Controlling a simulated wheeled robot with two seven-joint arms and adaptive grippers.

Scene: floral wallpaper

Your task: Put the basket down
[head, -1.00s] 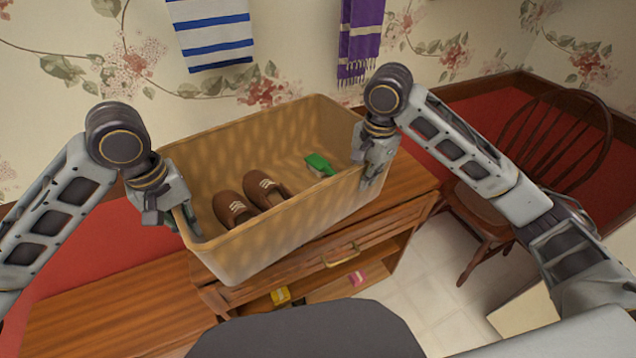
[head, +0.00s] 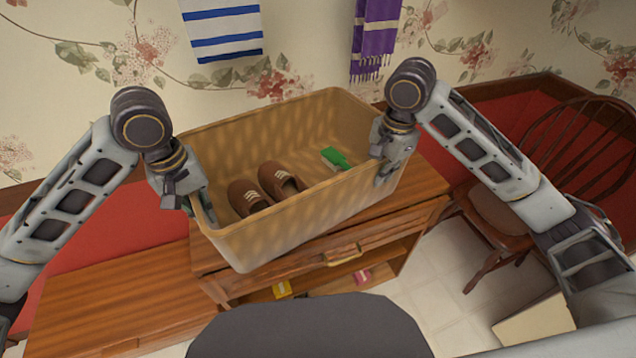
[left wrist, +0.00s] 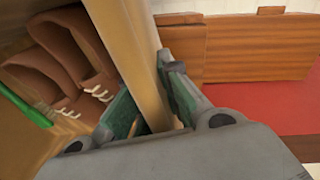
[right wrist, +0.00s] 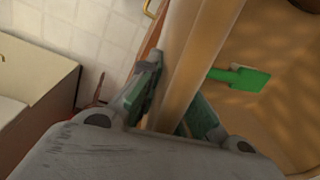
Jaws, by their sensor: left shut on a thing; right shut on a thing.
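The tan basket (head: 290,232) is over the top of the wooden cabinet (head: 424,184); I cannot tell whether its bottom touches the top. Brown shoes (head: 262,188) and a green brush (head: 335,158) lie inside it. My left gripper (head: 200,212) is shut on the basket's left wall; in the left wrist view its fingers (left wrist: 152,112) straddle the rim. My right gripper (head: 384,172) is shut on the right wall; in the right wrist view its fingers (right wrist: 172,108) straddle the rim. The basket's underside is hidden.
A lower wooden surface (head: 110,295) extends at the left. A wooden chair (head: 500,205) stands at the right. Striped (head: 222,30) and purple (head: 376,38) towels hang on the wall behind. A yellow item (head: 282,289) and a pink item (head: 362,277) lie on the cabinet's open shelf.

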